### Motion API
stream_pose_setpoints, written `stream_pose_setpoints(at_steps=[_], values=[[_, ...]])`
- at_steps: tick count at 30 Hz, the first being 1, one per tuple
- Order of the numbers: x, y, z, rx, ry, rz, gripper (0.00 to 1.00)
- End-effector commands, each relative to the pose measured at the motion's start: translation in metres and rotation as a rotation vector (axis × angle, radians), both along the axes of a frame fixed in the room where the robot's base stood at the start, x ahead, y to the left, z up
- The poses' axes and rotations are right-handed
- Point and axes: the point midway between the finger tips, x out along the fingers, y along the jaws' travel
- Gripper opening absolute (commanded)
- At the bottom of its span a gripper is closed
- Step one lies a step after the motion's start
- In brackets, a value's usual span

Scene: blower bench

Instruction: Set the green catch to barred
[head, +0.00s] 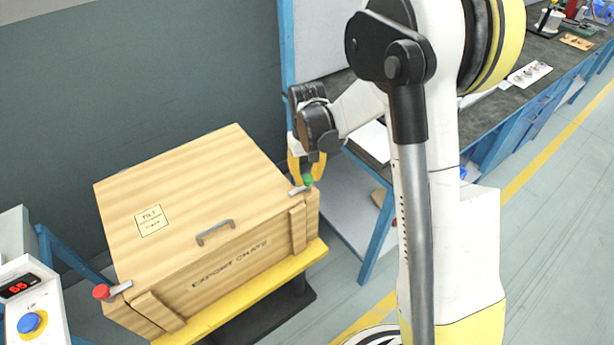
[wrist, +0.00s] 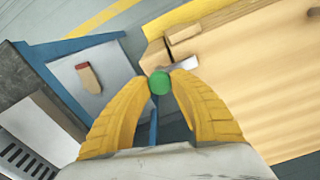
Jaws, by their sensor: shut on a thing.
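The green catch (head: 308,179) is a green knob on a short metal lever at the right front corner of the wooden crate's lid. It also shows in the wrist view (wrist: 159,83), with its metal lever (wrist: 187,64) reaching toward the crate. My gripper (head: 306,172) is at that corner, its yellow fingers pointing down. In the wrist view its fingertips (wrist: 168,78) are closed on both sides of the green knob. The wooden crate (head: 185,215) has its lid down, with a metal handle (head: 215,232) at the front. A red-knobbed catch (head: 102,291) sits at the left front corner.
The crate stands on a yellow-edged platform (head: 240,300). A blue-framed workbench (head: 490,150) with tools runs behind and to the right. A control box (head: 25,310) with a blue button is at the lower left. Grey floor is clear at the right.

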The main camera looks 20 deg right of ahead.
Motion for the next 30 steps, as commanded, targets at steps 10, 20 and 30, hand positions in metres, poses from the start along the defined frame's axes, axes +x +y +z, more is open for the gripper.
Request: stream_pose_setpoints(at_steps=[10,20,30], values=[[0.000,0.000,0.000,0.000,0.000,-0.001,0.50],[0.000,0.000,0.026,0.000,0.000,-0.001,0.50],[0.000,0.000,0.099,0.000,0.000,-0.001,0.50]])
